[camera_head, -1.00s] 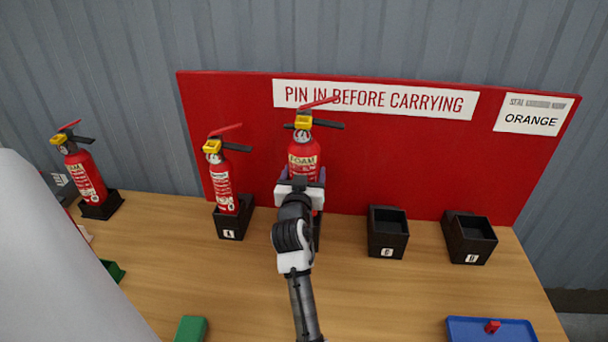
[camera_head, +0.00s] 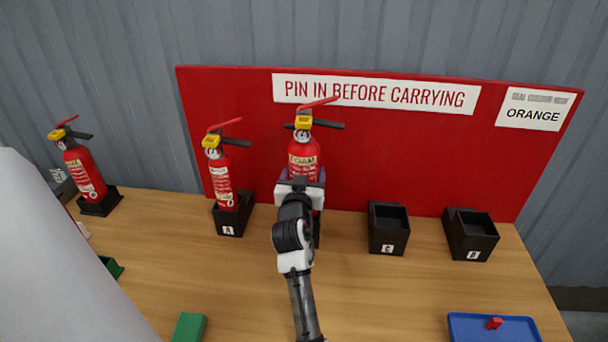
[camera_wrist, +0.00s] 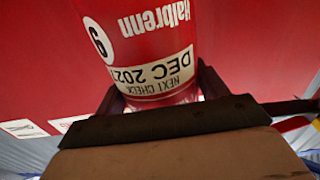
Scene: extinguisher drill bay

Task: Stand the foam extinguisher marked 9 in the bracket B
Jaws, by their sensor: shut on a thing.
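My gripper (camera_head: 301,186) is shut on a red foam extinguisher (camera_head: 304,157) with a yellow tag and black-and-red levers. It is upright in front of the red board.
Another extinguisher (camera_head: 222,180) stands in the bracket marked A (camera_head: 229,218), close left of the held one. A further extinguisher (camera_head: 84,172) stands at far left. A blue tray (camera_head: 470,328) and a green block (camera_head: 189,328) lie in front. Wood between is clear.

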